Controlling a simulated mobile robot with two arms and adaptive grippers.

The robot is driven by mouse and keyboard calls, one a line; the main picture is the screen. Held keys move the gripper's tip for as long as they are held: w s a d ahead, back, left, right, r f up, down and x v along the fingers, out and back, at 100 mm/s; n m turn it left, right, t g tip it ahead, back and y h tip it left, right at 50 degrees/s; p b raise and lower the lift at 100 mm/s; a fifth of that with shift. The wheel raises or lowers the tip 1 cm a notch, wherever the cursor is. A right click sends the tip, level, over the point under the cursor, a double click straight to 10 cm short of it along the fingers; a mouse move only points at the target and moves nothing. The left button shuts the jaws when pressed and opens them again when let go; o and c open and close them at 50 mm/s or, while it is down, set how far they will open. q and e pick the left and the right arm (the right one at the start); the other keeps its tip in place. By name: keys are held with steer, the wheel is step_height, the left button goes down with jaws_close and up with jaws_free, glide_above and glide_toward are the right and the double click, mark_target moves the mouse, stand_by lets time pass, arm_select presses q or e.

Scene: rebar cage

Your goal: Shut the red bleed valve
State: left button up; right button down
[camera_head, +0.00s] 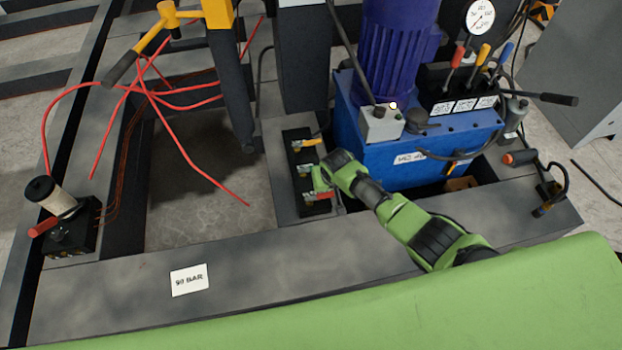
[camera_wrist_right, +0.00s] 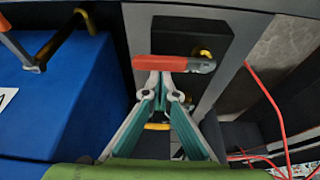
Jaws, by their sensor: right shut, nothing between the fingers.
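A red valve lever (camera_head: 317,196) sits at the near end of a black valve block (camera_head: 298,151) on the grey frame. In the right wrist view the red lever (camera_wrist_right: 165,63) lies crosswise, with its metal end at the right. My right gripper (camera_head: 319,183) is beside this lever. In the wrist view my right gripper (camera_wrist_right: 161,78) is shut and empty, with its tips right at the lever's edge; I cannot tell whether they touch. A yellow lever (camera_head: 306,143) sits at the block's far end. My left gripper is not in view.
A blue tank (camera_head: 425,165) with a purple motor (camera_head: 398,50) stands close right of the block. A black fitting with another red handle (camera_head: 43,226) is at far left. Red hoses (camera_head: 190,155) hang left of the block. A "90 BAR" label (camera_head: 189,280) lies on the front beam.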

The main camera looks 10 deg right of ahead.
steer(key=shift+a+f, duration=0.1)
steer(key=shift+a, duration=0.4)
steer(key=shift+w+a, duration=0.15)
steer(key=shift+a, duration=0.15)
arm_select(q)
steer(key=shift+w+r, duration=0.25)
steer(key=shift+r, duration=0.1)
arm_select(e)
steer(key=shift+r, duration=0.2)
steer(key=v, duration=1.1)
steer(key=shift+s+r, duration=0.2)
steer(key=shift+r, duration=0.1)
